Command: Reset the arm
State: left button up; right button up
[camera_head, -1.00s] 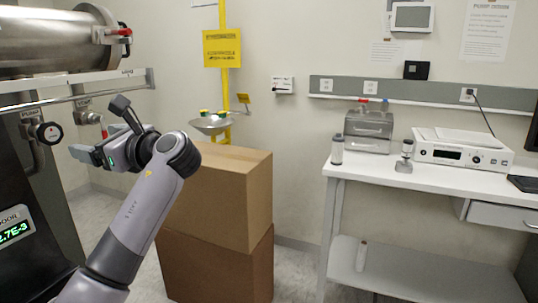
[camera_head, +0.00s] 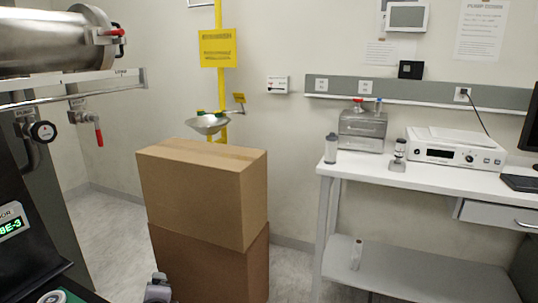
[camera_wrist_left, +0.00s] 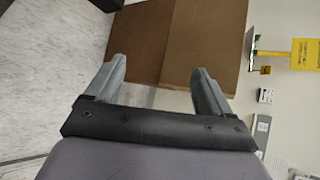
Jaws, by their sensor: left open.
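My left gripper (camera_wrist_left: 160,68) is open and empty in the left wrist view, its two grey fingers spread apart. Between and beyond the fingers is the brown cardboard of the stacked boxes (camera_wrist_left: 140,38); I cannot tell the exact gap. In the head view the left arm is almost wholly out of sight; a small grey part at the bottom edge, in front of the boxes, seems to be mine. My right gripper is in no view.
Two stacked cardboard boxes (camera_head: 188,195) stand mid-floor. A steel chamber (camera_head: 50,40) and a red-handled valve (camera_head: 98,132) are at left. A white bench (camera_head: 430,178) with instruments is at right. Floor is bare left of the boxes.

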pick_arm(q)
jog(key=s+d+f+n+h, duration=0.4)
jog(key=s+f+n, duration=0.2)
jog(key=s+f, duration=0.55)
jog(key=s+d+f+n+h, duration=0.1)
jog(key=s+f+n+h, duration=0.1)
jog(key=s+n, duration=0.7)
jog(key=s+h, duration=0.1)
jog(key=s, duration=0.5)
jog(key=shift+s+d+h, duration=0.3)
jog(key=shift+d, duration=0.1)
